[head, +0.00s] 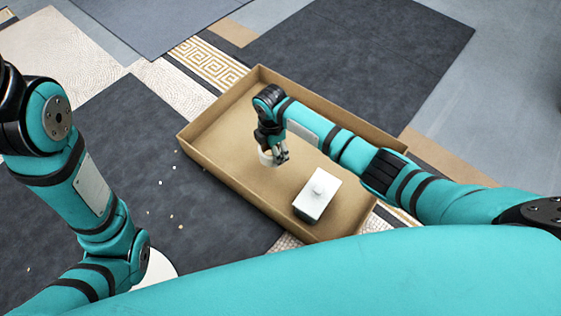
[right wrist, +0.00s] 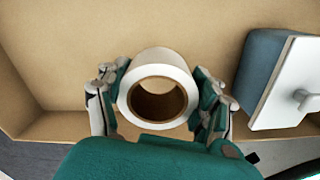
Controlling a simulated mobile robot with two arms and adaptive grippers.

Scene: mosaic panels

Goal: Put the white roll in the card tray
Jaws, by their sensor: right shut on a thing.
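The white roll (head: 265,157) is a short white ring with a brown core. It also shows in the right wrist view (right wrist: 160,62), its open end facing the camera. My right gripper (head: 277,156) is shut on it, with a finger on each side. Gripper and roll are inside the outline of the card tray (head: 222,152), a shallow brown open box on the floor. Whether the roll touches the tray floor I cannot tell. My left arm is at the left of the head view; its gripper is out of view.
A blue-grey box with a white knobbed lid (head: 317,196) stands in the tray, right of the roll in the right wrist view (right wrist: 290,85). The tray's far left part is bare. Small pale chips (head: 180,226) lie on the dark panel (head: 110,170) left of the tray.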

